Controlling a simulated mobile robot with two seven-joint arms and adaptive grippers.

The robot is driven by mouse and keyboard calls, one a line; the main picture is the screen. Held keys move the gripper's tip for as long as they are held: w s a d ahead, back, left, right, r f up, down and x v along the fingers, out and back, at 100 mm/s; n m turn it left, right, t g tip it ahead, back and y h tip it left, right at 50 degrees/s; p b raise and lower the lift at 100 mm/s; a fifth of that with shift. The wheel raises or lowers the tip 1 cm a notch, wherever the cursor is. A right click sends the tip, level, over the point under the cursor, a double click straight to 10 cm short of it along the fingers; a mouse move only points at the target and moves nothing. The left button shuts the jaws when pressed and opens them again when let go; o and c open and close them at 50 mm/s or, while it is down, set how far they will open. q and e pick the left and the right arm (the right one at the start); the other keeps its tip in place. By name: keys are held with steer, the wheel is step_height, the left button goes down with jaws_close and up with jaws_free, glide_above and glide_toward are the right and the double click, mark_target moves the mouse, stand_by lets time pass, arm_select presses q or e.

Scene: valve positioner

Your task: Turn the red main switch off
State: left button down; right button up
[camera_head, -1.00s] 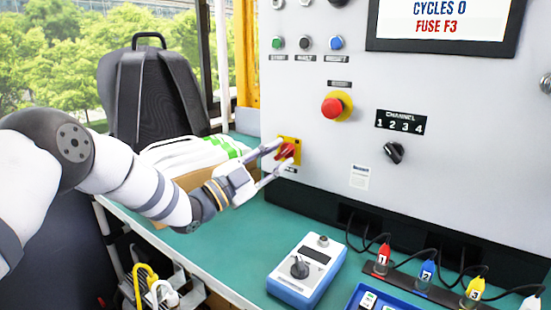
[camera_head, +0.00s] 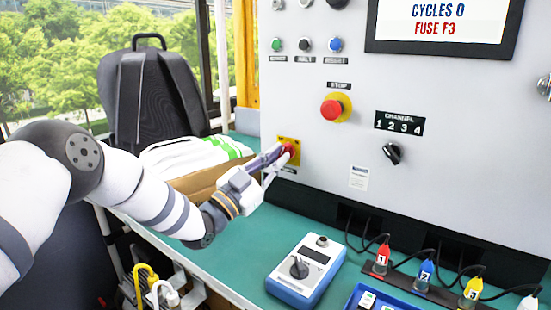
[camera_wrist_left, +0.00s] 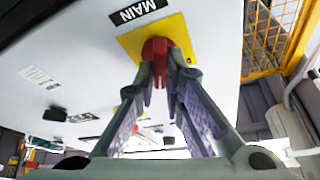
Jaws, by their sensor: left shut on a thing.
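The red main switch (camera_head: 289,151) sits on a yellow plate (camera_head: 284,144) low on the left side of the grey panel. It also shows in the left wrist view (camera_wrist_left: 155,50), under a black label reading MAIN (camera_wrist_left: 137,11). My left gripper (camera_head: 282,158) reaches the switch from the lower left. In the left wrist view its fingertips (camera_wrist_left: 160,78) are closed on the red handle, one on each side. The fingers hide part of the handle, so its exact angle is hard to tell. My right gripper is not in view.
A red stop button (camera_head: 332,109) and a black channel knob (camera_head: 392,153) are on the panel to the right. A blue-and-white meter (camera_head: 305,270) stands on the green bench (camera_head: 232,254). A cardboard box with white cloth (camera_head: 190,157) lies behind my left arm.

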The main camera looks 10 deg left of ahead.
arm_select(q)
steer(key=n+t+y, duration=0.1)
steer(key=n+y, duration=0.1)
steer(key=n, duration=0.2)
steer(key=n+t+y, duration=0.1)
steer(key=n+y, duration=0.1)
steer(key=n, duration=0.3)
steer(key=shift+s+d+n+p, duration=0.1)
steer(key=shift+d+n+p, duration=0.1)
steer(key=shift+n+p, duration=0.15)
steer(key=n+y, duration=0.2)
steer(key=n, duration=0.1)
steer(key=n+y+p, duration=0.1)
steer(key=n+y, duration=0.1)
steer(key=n, duration=0.2)
steer(key=shift+d+r, duration=0.1)
steer(key=shift+n+y, duration=0.4)
steer(key=shift+n, duration=0.65)
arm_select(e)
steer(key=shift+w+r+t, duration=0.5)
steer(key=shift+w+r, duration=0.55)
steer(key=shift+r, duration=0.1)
arm_select(q)
steer(key=shift+n, duration=0.3)
steer(key=c, duration=1.7)
jaws_free()
steer(key=v, duration=1.2)
steer(key=shift+d, duration=0.15)
